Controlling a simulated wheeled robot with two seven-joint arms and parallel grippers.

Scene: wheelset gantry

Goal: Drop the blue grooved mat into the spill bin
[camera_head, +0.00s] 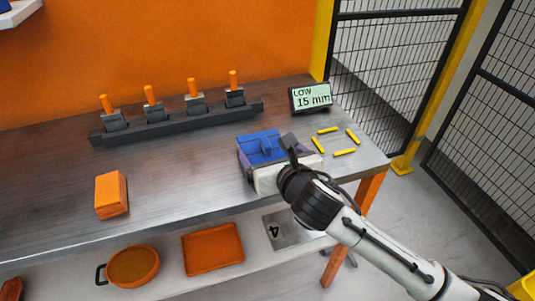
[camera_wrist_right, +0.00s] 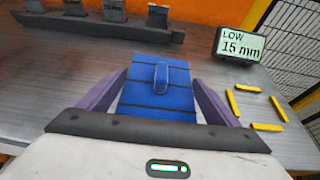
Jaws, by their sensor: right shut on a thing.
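The blue grooved mat (camera_head: 262,147) is a thick blue block with dark grooves and a raised grip on top. It is over the right part of the steel table; I cannot tell whether it touches the table. In the right wrist view the mat (camera_wrist_right: 157,92) sits between the purple fingers of my right gripper (camera_wrist_right: 158,95), which is shut on it. My right gripper also shows in the head view (camera_head: 258,155). My left gripper is not in view. No container is clearly labelled as the spill bin; a yellow object (camera_head: 523,288) is cut off at the bottom right.
The steel table (camera_head: 60,190) holds an orange block (camera_head: 111,194), a rail of orange-handled clamps (camera_head: 175,122) and a "LOW 15 mm" display (camera_head: 311,97). Yellow strips (camera_head: 344,152) outline a bare square. An orange pot (camera_head: 133,266) and orange tray (camera_head: 212,249) are on the lower shelf.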

